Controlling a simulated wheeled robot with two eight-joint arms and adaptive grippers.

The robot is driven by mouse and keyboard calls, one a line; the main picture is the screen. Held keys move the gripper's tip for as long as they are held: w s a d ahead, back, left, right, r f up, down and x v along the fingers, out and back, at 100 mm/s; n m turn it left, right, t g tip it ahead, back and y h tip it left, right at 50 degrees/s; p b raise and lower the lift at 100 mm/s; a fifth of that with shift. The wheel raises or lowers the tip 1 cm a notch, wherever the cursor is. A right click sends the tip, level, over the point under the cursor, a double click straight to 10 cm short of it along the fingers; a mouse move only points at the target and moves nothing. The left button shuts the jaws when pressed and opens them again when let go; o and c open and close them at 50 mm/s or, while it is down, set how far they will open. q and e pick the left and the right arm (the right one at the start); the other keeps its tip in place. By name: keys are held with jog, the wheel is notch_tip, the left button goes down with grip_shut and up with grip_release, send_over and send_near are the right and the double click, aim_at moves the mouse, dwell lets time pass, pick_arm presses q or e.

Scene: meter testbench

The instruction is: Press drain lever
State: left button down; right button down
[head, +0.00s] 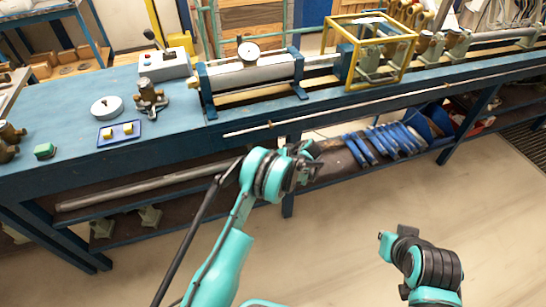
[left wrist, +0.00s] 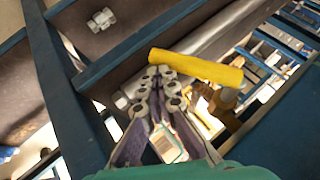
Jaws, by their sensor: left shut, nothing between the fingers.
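A yellow bar (left wrist: 196,67), which looks like the drain lever's handle, lies across the left wrist view just beyond my left fingertips. I cannot tell whether they touch it. My left gripper (left wrist: 162,76) is shut and empty; in the head view the left gripper (head: 306,163) is at the bench's front edge, below the top. The lever is not clear in the head view, where my left gripper and wrist cover that spot. My right gripper (head: 393,240) is low at the right, away from the bench; its fingers are not clear.
The blue bench (head: 190,135) carries a roller-like metal cylinder (head: 250,74), a dial gauge (head: 248,51), a yellow frame (head: 383,47) and a grey control box (head: 165,64). A long pipe (head: 140,188) and several blue items (head: 385,143) lie on the lower shelf. The floor in front is clear.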

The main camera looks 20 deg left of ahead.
pick_arm(q)
jog(key=shift+s+a+f, duration=0.45)
jog(key=shift+a+f, duration=0.15)
jog(key=shift+f, duration=0.05)
jog(key=shift+s+a+f, duration=0.4)
jog(key=shift+a+f, duration=0.15)
jog(key=shift+f, duration=0.05)
pick_arm(e)
jog(key=shift+d, duration=0.1)
